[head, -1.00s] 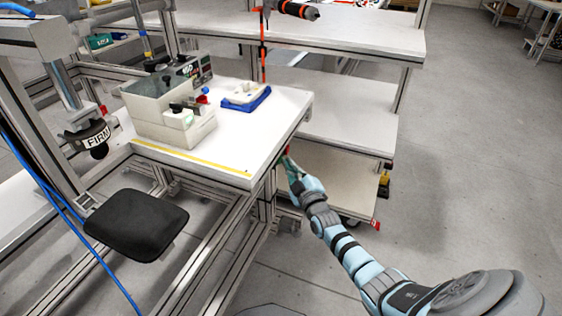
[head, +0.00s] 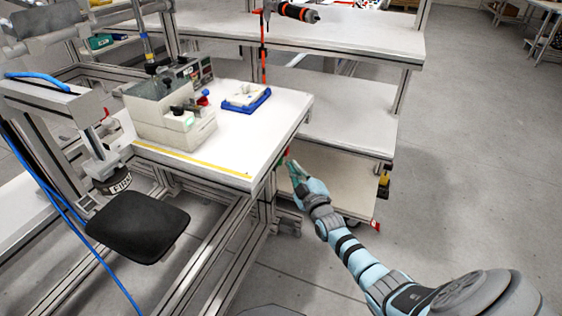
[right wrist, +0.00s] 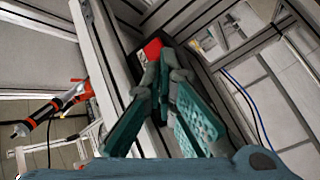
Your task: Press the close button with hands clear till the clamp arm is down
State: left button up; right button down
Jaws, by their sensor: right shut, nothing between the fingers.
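The clamp arm is the grey beam (head: 62,108) at the left of the head view. Its foot (head: 118,183), marked FIRM, hangs just over the far edge of the black pad (head: 138,225); I cannot tell if they touch. A red button (right wrist: 152,48) on a dark box at the bench edge shows in the right wrist view; I take it as the close button. My right gripper (right wrist: 168,72) is shut and empty, its fingertips at the button; contact is unclear. It also shows below the bench edge in the head view (head: 294,166). My left gripper is out of view.
The white bench (head: 228,140) carries a beige box unit (head: 170,112) and a blue tray (head: 247,101) with a pale part. White shelves (head: 345,110) stand behind. An orange-black tool (head: 298,11) hangs at the top.

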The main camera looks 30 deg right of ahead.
jog(key=shift+s+d, duration=0.1)
jog(key=s+d+p, duration=0.1)
jog(key=s, duration=0.1)
jog(key=s+d, duration=0.1)
jog(key=s, duration=0.1)
jog(key=shift+d+p, duration=0.4)
dwell(0.8)
